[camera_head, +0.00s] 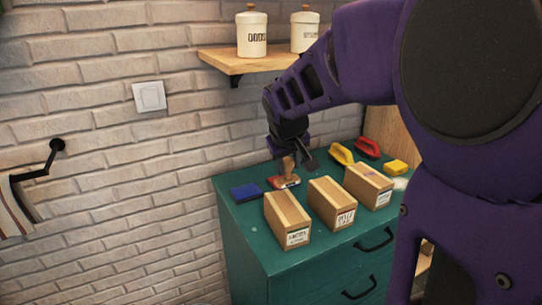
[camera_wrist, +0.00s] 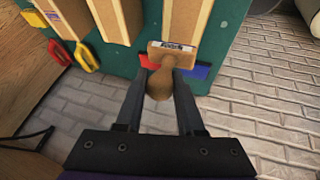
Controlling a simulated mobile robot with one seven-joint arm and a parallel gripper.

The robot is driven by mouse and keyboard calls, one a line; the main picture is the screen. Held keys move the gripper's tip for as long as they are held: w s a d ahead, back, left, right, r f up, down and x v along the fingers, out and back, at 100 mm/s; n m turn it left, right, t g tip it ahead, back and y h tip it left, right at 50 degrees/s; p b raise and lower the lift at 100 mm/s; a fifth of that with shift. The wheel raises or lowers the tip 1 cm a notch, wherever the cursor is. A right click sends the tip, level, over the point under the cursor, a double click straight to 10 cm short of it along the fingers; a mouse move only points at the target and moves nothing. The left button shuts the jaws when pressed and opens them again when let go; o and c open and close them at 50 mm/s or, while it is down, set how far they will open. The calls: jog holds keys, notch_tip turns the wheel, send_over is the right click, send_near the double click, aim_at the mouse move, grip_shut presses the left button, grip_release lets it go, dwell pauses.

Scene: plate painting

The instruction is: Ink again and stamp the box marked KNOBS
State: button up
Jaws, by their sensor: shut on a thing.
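My gripper (camera_head: 292,150) points down over the back of the green cabinet top. In the wrist view my gripper (camera_wrist: 162,82) is shut on the wooden handle of a stamp (camera_wrist: 172,50). The stamp (camera_head: 288,180) is at a red pad (camera_head: 276,183), also seen in the wrist view (camera_wrist: 148,63); I cannot tell whether they touch. A blue pad (camera_head: 245,191) lies just left of it. Three cardboard boxes stand in front: left (camera_head: 286,216), middle (camera_head: 331,200) and right (camera_head: 368,183). Their front labels are too small to read surely.
Yellow (camera_head: 341,153) and red (camera_head: 367,147) handled tools and a yellow block (camera_head: 396,167) lie at the back right. A shelf (camera_head: 252,58) with white canisters hangs above. The brick wall (camera_head: 130,200) borders the cabinet (camera_head: 300,265) on the left.

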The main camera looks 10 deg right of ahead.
aim_at(287, 185)
jog(key=shift+f+b, duration=2)
jog(key=shift+f, duration=0.85)
jog(key=shift+f+b, duration=0.5)
jog(key=shift+f, duration=0.1)
jog(key=shift+r+p, duration=2.55)
jog(key=shift+r, duration=1)
jog(key=shift+w, duration=0.1)
